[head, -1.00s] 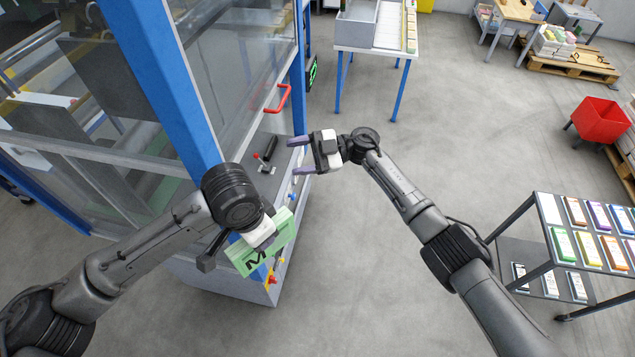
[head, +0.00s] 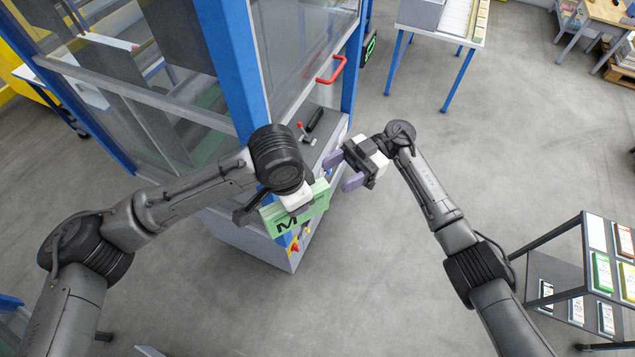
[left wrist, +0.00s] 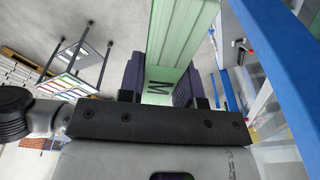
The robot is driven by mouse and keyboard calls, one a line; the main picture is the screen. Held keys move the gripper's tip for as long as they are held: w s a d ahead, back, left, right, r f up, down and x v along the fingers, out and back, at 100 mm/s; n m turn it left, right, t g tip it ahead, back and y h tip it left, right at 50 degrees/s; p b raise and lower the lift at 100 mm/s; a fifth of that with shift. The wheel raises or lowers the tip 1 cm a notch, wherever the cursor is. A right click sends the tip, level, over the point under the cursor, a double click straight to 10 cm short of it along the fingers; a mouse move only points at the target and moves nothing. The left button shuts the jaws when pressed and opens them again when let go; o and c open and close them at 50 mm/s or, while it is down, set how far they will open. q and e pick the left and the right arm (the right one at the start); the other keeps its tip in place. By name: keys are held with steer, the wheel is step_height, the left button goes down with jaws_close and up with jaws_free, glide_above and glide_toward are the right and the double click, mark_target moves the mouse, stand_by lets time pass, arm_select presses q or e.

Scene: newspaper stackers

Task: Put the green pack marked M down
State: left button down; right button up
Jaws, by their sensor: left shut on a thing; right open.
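The green pack marked M (head: 308,213) is held in my left gripper (head: 297,203), in front of the machine's control cabinet in the head view. It is tilted, with the black M on the side facing the camera. In the left wrist view the green pack (left wrist: 178,45) stands between the two dark fingers of my left gripper (left wrist: 160,85). My right gripper (head: 340,170) is open and empty. Its purple fingers point left, close to the pack's right end but apart from it in the picture.
The glass-walled machine with blue posts (head: 232,70) and a red handle (head: 332,69) stands behind the left arm. Its cabinet (head: 262,242) carries a lever and buttons. A rack with coloured packs (head: 585,265) stands at right. A blue-legged table (head: 440,35) is at the back. Grey floor between is clear.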

mark_target(318, 186)
steer(key=shift+x, duration=3.45)
steer(key=shift+c, duration=0.3)
steer(key=c, duration=1.1)
arm_select(q)
steer(key=c, duration=0.7)
jaws_free()
steer(key=shift+c, duration=0.2)
arm_select(e)
steer(key=shift+r, duration=0.1)
